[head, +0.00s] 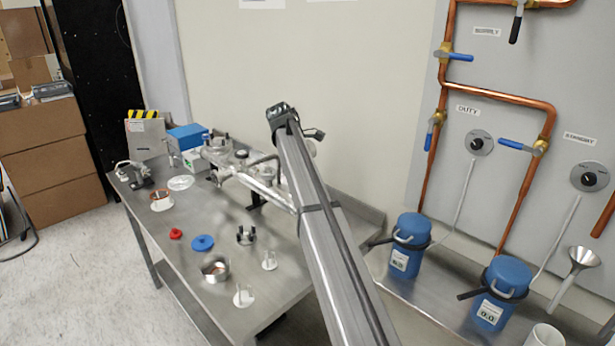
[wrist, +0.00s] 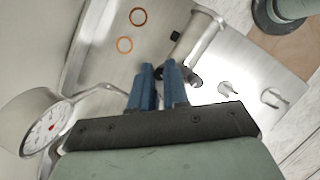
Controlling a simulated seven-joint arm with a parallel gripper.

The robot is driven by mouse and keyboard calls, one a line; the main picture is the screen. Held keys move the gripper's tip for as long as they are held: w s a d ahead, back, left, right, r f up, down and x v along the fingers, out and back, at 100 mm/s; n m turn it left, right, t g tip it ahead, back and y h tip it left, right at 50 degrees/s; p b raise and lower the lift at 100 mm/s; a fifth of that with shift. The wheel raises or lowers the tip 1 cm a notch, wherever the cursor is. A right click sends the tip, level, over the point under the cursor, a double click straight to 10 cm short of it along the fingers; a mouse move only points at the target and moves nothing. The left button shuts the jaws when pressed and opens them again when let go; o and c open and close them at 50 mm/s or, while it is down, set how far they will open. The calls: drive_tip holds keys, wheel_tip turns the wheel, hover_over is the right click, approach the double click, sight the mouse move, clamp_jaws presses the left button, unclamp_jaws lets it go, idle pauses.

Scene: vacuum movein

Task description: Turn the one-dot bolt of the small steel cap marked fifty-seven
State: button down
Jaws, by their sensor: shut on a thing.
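In the wrist view my gripper (wrist: 158,72) has two blue fingers, close together with a narrow gap. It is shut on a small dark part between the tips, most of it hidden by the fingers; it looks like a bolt. A short steel cylinder (wrist: 197,38) with a dark end lies just right of the fingertips. I cannot read a fifty-seven or any dot marks. In the head view a steel vessel with pipework (head: 222,152) stands at the back of the bench, partly behind my arm; my gripper cannot be made out there.
A dial gauge (wrist: 47,128) is at left in the wrist view, with two copper rings (wrist: 125,44) above the fingers. In the head view the steel bench (head: 150,226) carries a blue disc (head: 202,243), a red part (head: 176,233) and small stands. Blue canisters (head: 411,231) stand to the right.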

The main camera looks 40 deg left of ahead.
drive_tip(key=shift+a+m+g, duration=0.1)
drive_tip(key=shift+m+g, duration=0.3)
drive_tip(key=shift+m, duration=0.5)
drive_tip(key=c, duration=1.1)
unclamp_jaws()
